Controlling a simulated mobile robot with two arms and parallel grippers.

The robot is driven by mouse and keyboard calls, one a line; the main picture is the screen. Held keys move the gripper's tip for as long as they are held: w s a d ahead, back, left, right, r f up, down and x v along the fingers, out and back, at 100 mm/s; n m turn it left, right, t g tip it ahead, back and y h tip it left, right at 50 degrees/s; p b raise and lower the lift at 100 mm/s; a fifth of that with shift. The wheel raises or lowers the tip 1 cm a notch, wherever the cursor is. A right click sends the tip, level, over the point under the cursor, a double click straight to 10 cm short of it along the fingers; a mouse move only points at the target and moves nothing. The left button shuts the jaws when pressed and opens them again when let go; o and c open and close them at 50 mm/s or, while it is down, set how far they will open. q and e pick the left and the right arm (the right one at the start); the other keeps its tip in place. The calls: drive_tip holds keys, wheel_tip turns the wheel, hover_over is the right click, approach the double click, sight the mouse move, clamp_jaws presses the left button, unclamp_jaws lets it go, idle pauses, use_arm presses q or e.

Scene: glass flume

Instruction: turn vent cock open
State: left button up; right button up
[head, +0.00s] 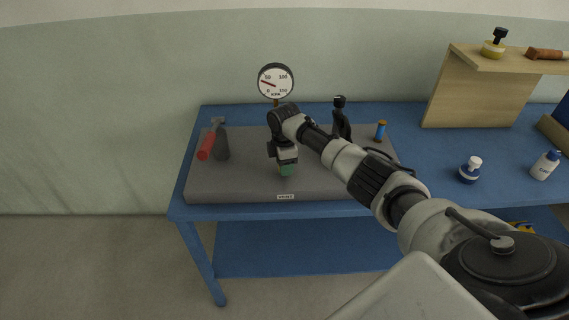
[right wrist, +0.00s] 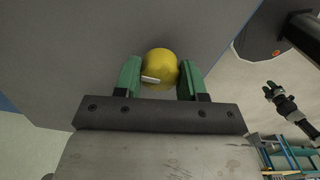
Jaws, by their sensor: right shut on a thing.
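A yellow round knob with a small pale bar on it, which I take as the vent cock (right wrist: 161,68), shows in the right wrist view against a grey surface. My right gripper (right wrist: 160,80) has its green fingers on either side of the knob and is shut on it. In the head view the right gripper (head: 287,170) points down over the front middle of the grey slab (head: 240,183), just behind a white label (head: 286,197) on its front edge. The gripper hides the cock there. My left gripper does not show.
A pressure gauge (head: 276,82) stands at the slab's back. A red-handled tool (head: 206,146) and a dark grey upright piece (head: 222,145) are at left. A black clamp-like piece (head: 341,122) and a blue spool (head: 381,131) are behind my arm.

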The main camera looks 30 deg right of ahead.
drive_tip(key=shift+w+r, duration=0.1)
drive_tip(key=o, duration=0.9)
wheel_tip(320, 180, up, 11)
drive_tip(key=b, duration=0.1)
drive_tip(key=shift+a+f, duration=0.1)
drive_tip(key=shift+f, duration=0.15)
idle(0.3)
